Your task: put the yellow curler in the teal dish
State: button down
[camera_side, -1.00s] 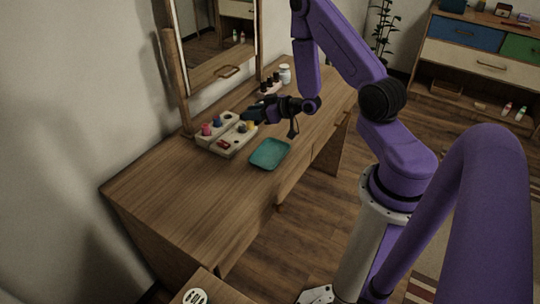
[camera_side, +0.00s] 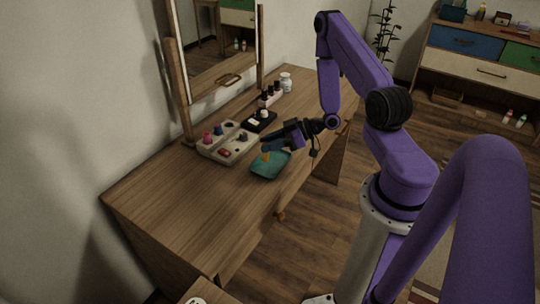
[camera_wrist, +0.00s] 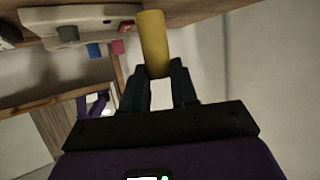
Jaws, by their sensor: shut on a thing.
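The yellow curler (camera_wrist: 152,42) is gripped between the fingertips of my gripper (camera_wrist: 158,80) in the wrist view. In the side view the curler (camera_side: 266,156) is small and shows below my gripper (camera_side: 270,144), over the teal dish (camera_side: 268,169). The dish is a shallow, rounded rectangular tray near the front edge of the wooden dresser top. The gap between curler and dish is too small to judge. The dish is not visible in the wrist view.
A pale tray (camera_side: 226,149) with pink, blue, red and dark pieces stands left of the dish. Behind are a black box (camera_side: 260,121), a rack of dark bottles (camera_side: 269,95) and a white jar (camera_side: 286,82). The mirror (camera_side: 213,45) stands at the back. The dresser's near left top is clear.

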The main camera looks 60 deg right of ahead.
jog(key=shift+f, duration=2.25)
jog(key=shift+f, duration=0.1)
jog(key=c, duration=0.9)
grip_release()
jog(key=shift+o, duration=0.2)
